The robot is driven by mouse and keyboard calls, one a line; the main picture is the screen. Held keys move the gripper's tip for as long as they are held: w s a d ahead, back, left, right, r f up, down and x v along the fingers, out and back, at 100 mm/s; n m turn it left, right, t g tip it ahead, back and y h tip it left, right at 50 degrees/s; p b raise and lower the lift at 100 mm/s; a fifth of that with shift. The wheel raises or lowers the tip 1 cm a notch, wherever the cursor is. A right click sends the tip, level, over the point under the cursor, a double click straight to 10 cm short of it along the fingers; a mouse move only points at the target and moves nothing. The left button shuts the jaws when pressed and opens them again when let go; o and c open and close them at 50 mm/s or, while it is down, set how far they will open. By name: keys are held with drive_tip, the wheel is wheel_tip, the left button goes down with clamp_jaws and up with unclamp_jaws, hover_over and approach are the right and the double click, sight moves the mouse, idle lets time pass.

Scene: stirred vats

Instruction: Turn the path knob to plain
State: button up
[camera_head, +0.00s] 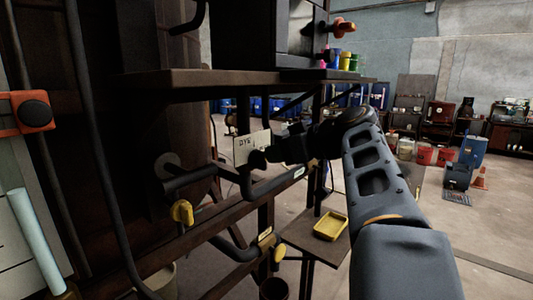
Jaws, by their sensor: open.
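A pale sign plate (246,150) reading "DYE" stands near the middle, behind the pipework. Its right part is hidden by my gripper, and I cannot read "plain" anywhere. A dark round knob-like shape (258,160) shows at the plate's lower right edge. It may be the path knob, but it blends with my gripper. My gripper (272,157) is open, reaching left in front of the plate, close to this shape. I cannot tell whether it touches it. My arm comes in from the lower right.
Dark pipes with a yellow handle (181,213) run below the plate. An orange box with a black knob (33,112) is at far left. A dark shelf (250,76) spans above. A yellow tray (331,226) sits on a low stand.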

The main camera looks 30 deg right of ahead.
sight(260, 160)
drive_tip(key=shift+p+x, duration=0.3)
drive_tip(key=shift+x, duration=2.05)
drive_tip(key=shift+d, duration=0.1)
clamp_jaws()
